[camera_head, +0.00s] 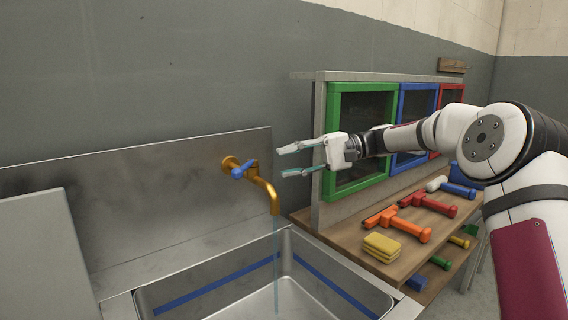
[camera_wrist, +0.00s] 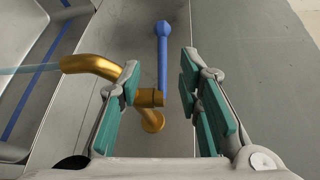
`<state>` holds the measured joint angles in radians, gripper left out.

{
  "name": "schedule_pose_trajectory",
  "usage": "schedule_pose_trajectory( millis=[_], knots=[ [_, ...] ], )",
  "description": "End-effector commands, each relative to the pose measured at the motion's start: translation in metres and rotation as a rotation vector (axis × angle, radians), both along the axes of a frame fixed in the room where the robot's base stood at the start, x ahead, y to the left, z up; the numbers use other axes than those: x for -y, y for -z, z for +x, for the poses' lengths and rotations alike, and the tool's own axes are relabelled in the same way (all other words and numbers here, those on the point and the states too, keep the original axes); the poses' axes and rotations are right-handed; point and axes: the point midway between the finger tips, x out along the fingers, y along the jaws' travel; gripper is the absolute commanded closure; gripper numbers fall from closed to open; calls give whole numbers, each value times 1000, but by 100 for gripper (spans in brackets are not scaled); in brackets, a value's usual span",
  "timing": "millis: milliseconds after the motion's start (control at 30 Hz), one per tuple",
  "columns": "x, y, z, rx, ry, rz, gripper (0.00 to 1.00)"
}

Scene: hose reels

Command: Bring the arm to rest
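My gripper (camera_head: 285,162) is open and empty, held out to the left in front of the green-framed window. It is above and to the right of the brass tap (camera_head: 263,187), apart from it in the head view. In the wrist view the tap (camera_wrist: 92,66) and its blue handle (camera_wrist: 162,60) show beyond the two teal-padded fingers (camera_wrist: 160,108), with the handle between them in the picture. A thin stream of water (camera_head: 276,255) runs from the spout into the sink. My arm is stretched from the right side toward the tap.
The metal sink (camera_head: 160,292) with a blue stripe lies below the tap. A wooden shelf (camera_head: 345,228) at right holds a yellow sponge (camera_head: 381,247) and several coloured squeegees (camera_head: 398,222). Green, blue and red framed windows (camera_head: 333,115) stand behind my arm.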

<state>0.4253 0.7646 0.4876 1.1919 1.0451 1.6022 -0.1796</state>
Motion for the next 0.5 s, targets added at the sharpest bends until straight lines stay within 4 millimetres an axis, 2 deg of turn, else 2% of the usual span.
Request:
schedule_pose_trajectory(
  millis=[267, 367, 500],
  knots=[
    [-4, 0, -5, 0, -6, -24, 68],
    [-14, -1, -23, 2, -23, -96, 68],
    [-30, 2, -67, 6, -50, -277, 68]
  ],
)
